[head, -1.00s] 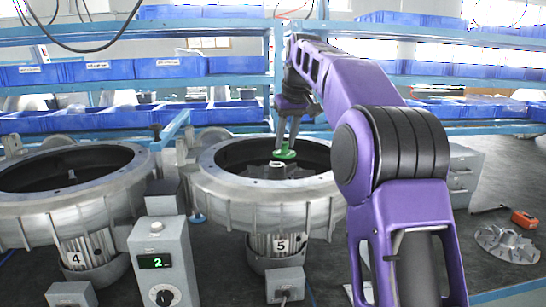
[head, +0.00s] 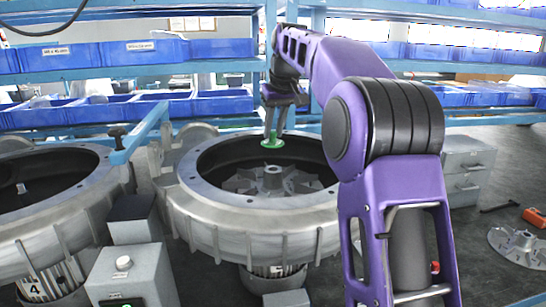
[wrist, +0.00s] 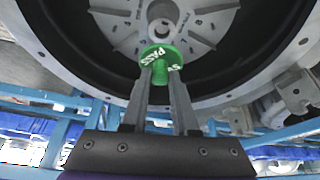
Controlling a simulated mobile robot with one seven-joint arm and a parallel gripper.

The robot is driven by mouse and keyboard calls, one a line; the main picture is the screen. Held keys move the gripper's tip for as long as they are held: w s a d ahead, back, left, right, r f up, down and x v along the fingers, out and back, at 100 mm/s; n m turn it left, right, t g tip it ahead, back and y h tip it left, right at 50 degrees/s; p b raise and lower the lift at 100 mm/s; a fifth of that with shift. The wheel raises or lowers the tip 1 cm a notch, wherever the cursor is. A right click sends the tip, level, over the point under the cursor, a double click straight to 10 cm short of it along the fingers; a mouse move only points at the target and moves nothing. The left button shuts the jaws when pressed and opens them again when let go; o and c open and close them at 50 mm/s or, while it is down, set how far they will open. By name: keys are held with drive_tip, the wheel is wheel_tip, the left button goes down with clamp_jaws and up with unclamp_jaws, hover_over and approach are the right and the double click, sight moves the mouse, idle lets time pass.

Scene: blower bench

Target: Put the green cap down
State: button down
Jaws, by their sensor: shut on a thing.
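The green cap (head: 272,142) is held in my gripper (head: 272,132) above the rim area of the open blower housing (head: 262,208) in the head view. In the wrist view, the green cap (wrist: 161,54) sits between the fingertips of my gripper (wrist: 162,72), and white lettering that reads "PASS" shows on it. The fingers are shut on its narrow stem. A bladed impeller (head: 272,180) with a central hub lies inside the housing. In the wrist view, the hub (wrist: 163,14) appears just beyond the cap. The cap looks apart from the impeller.
Another blower housing (head: 50,190) stands at the left. A grey control box (head: 130,275) is in front. Blue bins (head: 130,55) fill the shelves behind. A grey drawer cabinet (head: 467,170) and a loose impeller (head: 518,245) are at the right, with dark floor around them.

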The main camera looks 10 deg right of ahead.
sight(276, 144)
drive_tip(key=shift+f+b, duration=0.65)
drive_tip(key=shift+f, duration=2.8)
drive_tip(key=c, duration=0.7)
unclamp_jaws()
drive_tip(key=shift+f, duration=0.15)
drive_tip(key=p+v, duration=0.1)
drive_tip(key=v, duration=1.1)
drive_tip(key=shift+r+p, duration=0.2)
drive_tip(key=shift+p, duration=0.2)
